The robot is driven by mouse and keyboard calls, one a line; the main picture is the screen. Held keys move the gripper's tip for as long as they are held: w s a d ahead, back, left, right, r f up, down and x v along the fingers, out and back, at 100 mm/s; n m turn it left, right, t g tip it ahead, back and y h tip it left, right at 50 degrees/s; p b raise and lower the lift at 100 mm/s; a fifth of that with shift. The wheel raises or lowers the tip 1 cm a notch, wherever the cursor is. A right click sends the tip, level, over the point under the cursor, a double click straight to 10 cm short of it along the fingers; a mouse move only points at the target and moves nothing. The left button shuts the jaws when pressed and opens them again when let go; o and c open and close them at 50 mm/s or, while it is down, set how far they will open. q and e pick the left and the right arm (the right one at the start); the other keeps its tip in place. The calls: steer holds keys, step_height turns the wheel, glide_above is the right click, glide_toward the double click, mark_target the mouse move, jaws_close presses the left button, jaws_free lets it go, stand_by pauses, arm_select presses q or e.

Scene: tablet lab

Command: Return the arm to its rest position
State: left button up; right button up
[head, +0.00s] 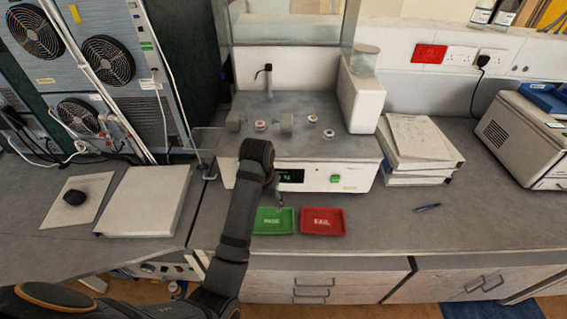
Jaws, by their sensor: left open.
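My left arm reaches in from the lower left to the front of the white tester machine (350,178). My left gripper (280,200) is small and dark in the picture, open, in front of the machine's face and just above the back edge of the green PASS tray (264,226). The wrist partly hides it and I see nothing held in it. The right gripper is not in view.
The red FAIL tray (323,228) sits right of the green one. Small round pieces lie on the machine's grey deck (345,110). Papers (415,140) are stacked at right, near a pen (427,207).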

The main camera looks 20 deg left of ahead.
arm_select(q)
steer(key=s+a+f+t+y, duration=0.1)
steer(key=s+a+f, duration=0.2)
steer(key=s, duration=0.6)
steer(key=s+a+f+t, duration=0.1)
steer(key=s+a+f, duration=0.15)
steer(key=s, duration=0.65)
step_height(320, 180, down, 29)
steer(key=s+a+g+b, duration=0.1)
steer(key=s+a+b, duration=0.1)
steer(key=b, duration=0.2)
steer(key=s+a+f+g+b, duration=0.1)
steer(key=s+f+b, duration=0.3)
steer(key=s+f, duration=1.5)
step_height(320, 180, down, 3)
steer(key=shift+s+a+f+g, duration=0.15)
steer(key=shift+s+a+g, duration=0.05)
steer(key=shift+s+g, duration=0.1)
steer(key=shift+w, duration=0.1)
